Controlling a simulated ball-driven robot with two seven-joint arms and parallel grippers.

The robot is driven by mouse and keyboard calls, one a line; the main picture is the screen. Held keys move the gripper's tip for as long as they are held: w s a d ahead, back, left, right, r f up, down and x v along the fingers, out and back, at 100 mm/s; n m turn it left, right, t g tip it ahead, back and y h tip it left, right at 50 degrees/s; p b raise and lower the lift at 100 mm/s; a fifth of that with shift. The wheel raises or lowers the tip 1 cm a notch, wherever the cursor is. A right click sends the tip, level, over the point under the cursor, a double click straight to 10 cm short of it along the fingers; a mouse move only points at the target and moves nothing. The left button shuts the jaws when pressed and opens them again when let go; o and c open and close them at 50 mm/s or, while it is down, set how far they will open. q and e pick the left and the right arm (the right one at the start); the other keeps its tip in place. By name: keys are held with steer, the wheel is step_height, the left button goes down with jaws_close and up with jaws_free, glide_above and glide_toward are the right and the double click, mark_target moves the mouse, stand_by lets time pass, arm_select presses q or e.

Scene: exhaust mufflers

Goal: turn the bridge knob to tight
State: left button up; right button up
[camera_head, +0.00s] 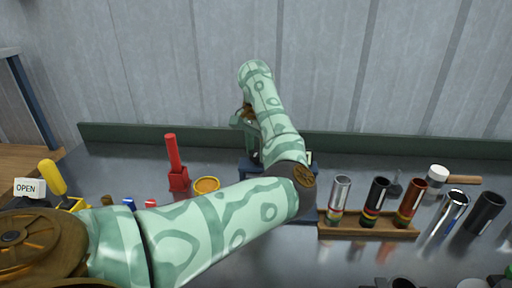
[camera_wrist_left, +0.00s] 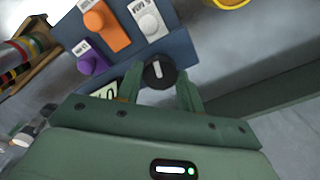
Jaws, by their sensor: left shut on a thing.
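A black round knob (camera_wrist_left: 160,72) with a white pointer line shows in the left wrist view, at the edge of a blue block (camera_wrist_left: 185,48). My left gripper (camera_wrist_left: 160,88) has one green finger on each side of the knob and is shut on it. The white line points roughly up in that view. A pale label (camera_wrist_left: 103,92) beside the knob is partly hidden by a finger; its full text cannot be read. In the head view my left arm hides most of the blue block (camera_head: 252,168) and the knob. My right gripper is not in view.
The blue block also carries orange (camera_wrist_left: 107,25), white (camera_wrist_left: 150,22) and purple (camera_wrist_left: 92,60) parts with small labels. In the head view a red-handled clamp (camera_head: 176,165) and a yellow ring (camera_head: 207,185) stand left, and a wooden rack (camera_head: 365,231) of tubes stands right.

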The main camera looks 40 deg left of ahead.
mark_target(257, 153)
arm_select(q)
steer(key=m+p, duration=0.1)
steer(key=m, duration=0.3)
steer(key=shift+r+m+p, duration=0.15)
steer(key=shift+m+p, duration=0.15)
steer(key=shift+p, duration=0.1)
steer(key=m+p, duration=0.1)
steer(key=m, duration=0.2)
steer(key=shift+m+p, duration=0.35)
steer(key=shift+m, duration=0.05)
steer(key=m+p, duration=0.2)
steer(key=m, duration=0.2)
steer(key=shift+m+p, duration=0.65)
steer(key=shift+m, duration=0.55)
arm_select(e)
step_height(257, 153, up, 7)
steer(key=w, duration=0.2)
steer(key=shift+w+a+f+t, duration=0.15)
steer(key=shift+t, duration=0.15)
arm_select(q)
steer(key=o, duration=1)
step_height(257, 153, up, 16)
steer(key=p, duration=0.4)
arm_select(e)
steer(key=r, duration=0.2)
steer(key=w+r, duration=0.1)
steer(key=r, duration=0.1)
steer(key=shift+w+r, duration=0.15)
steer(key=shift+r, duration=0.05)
